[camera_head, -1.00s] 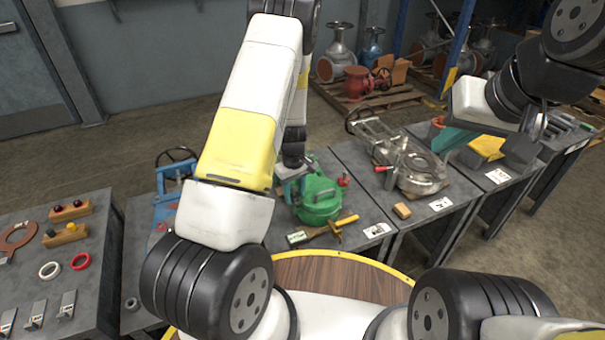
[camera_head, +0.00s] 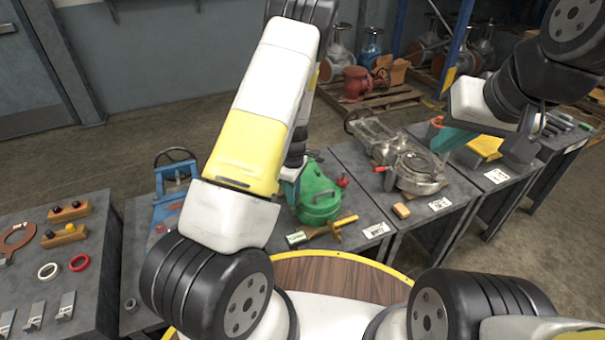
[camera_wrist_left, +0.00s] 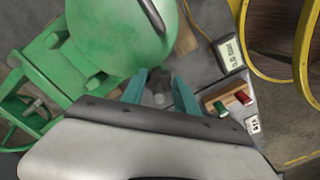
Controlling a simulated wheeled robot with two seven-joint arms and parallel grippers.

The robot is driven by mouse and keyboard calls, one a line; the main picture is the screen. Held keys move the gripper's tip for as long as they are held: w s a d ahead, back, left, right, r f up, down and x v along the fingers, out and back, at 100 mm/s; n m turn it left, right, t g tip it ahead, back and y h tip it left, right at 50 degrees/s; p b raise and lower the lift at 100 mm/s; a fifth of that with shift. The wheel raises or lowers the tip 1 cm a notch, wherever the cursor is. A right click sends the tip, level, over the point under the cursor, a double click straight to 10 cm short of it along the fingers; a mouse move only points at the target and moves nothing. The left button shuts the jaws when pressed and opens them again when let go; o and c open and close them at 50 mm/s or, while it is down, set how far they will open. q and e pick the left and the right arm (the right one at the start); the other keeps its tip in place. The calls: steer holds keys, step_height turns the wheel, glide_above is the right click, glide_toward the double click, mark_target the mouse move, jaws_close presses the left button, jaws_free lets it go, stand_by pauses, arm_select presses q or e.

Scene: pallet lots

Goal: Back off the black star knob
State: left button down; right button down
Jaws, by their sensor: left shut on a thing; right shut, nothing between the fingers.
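The green machine (camera_head: 318,197) with a round body stands on the grey table in the middle. It fills the upper left of the left wrist view (camera_wrist_left: 115,35). My left gripper (camera_head: 290,190) is beside its left side, partly hidden by my own arm. In the left wrist view its two teal fingers (camera_wrist_left: 158,92) are shut on a small dark knob (camera_wrist_left: 158,76) beside the green body; its star shape is not clear. My right gripper (camera_head: 450,140) is shut and empty, over the tables at the right.
A yellow-handled tool (camera_head: 338,227) and a label card (camera_head: 376,230) lie in front of the green machine. A silver flanged unit (camera_head: 418,172) stands to the right, a blue vise-like unit (camera_head: 172,188) to the left. A wooden block with red and green pieces (camera_wrist_left: 227,98) is near the fingers.

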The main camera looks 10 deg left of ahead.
arm_select(q)
steer(key=shift+w, duration=0.1)
stand_by(0.3)
steer(key=c, duration=0.9)
jaws_free()
steer(key=shift+r, duration=0.15)
step_height(320, 180, up, 8)
steer(key=shift+f, duration=0.2)
